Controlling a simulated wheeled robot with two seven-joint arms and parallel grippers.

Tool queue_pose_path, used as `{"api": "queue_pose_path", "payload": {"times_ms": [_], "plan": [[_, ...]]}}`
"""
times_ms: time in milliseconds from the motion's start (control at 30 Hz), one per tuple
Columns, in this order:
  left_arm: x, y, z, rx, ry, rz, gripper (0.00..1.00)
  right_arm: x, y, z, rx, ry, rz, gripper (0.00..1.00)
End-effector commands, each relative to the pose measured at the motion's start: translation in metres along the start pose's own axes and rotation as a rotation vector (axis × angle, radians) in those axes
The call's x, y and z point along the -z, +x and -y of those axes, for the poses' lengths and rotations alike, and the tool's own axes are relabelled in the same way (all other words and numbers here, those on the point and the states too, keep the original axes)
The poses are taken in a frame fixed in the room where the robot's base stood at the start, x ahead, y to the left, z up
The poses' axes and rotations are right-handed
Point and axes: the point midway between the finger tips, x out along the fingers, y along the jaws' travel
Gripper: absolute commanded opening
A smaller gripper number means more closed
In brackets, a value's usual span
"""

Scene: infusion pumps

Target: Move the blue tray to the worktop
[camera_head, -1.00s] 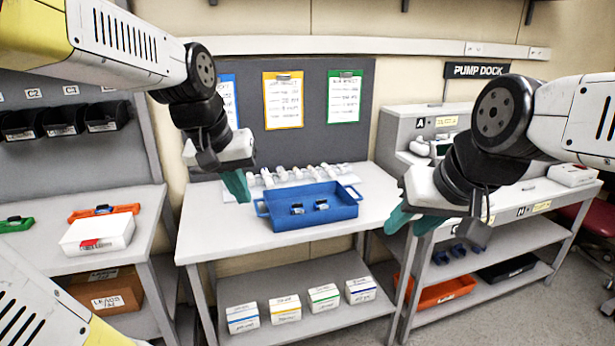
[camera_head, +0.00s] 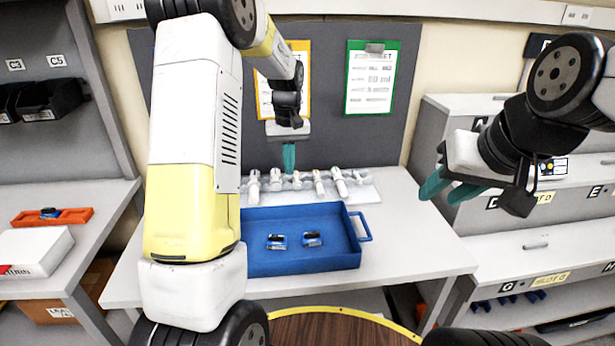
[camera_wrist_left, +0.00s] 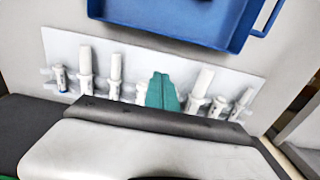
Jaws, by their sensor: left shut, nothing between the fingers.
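The blue tray (camera_head: 345,262) sits on the white table (camera_head: 415,250) and holds two small blue-and-dark devices (camera_head: 276,242) (camera_head: 312,239). Its right handle shows; my left arm hides its left end. My left gripper (camera_head: 289,160) is shut and empty, pointing down behind the tray, above the row of white parts. In the left wrist view, its teal fingers (camera_wrist_left: 162,92) are in front of that row and the tray's edge (camera_wrist_left: 185,38) is at the top, apart from them. My right gripper (camera_head: 450,188) is open and empty, right of the tray and above it.
Several white parts (camera_head: 319,184) stand on a white rack behind the tray. A board with clipboards (camera_head: 372,78) rises behind. A shelf unit (camera_head: 540,220) stands at right. A left table holds an orange tray (camera_head: 52,217) and a white box (camera_head: 35,250). The table's right part is clear.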

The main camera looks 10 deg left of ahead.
Motion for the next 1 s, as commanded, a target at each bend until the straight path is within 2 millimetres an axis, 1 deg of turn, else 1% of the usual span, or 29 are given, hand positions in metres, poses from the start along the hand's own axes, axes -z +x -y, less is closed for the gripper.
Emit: {"api": "queue_pose_path", "payload": {"times_ms": [167,533,567,600,700,800,1000], "plan": [[-0.001,0.021,0.001,0.002,0.000,0.005,0.00,0.000,0.000,0.000,0.000,0.000,0.000,0.36],[-0.001,0.099,0.001,0.002,0.001,0.004,0.00,0.000,0.000,0.000,0.000,0.000,0.000,0.36],[-0.003,0.101,0.000,0.001,0.001,0.003,0.00,0.000,0.000,0.000,0.000,0.000,0.000,0.36],[-0.012,0.098,0.000,0.000,0.001,0.000,0.00,0.000,0.000,0.000,0.000,0.000,0.000,0.36],[-0.026,0.098,0.000,0.000,0.002,0.001,0.00,0.000,0.000,0.000,0.000,0.000,0.000,0.36],[-0.035,0.098,0.000,0.000,0.001,0.000,0.00,0.000,0.000,0.000,0.000,0.000,0.000,0.36],[-0.041,0.098,0.000,0.000,0.001,0.000,0.00,0.000,0.000,0.000,0.000,0.000,0.000,0.36]]}}
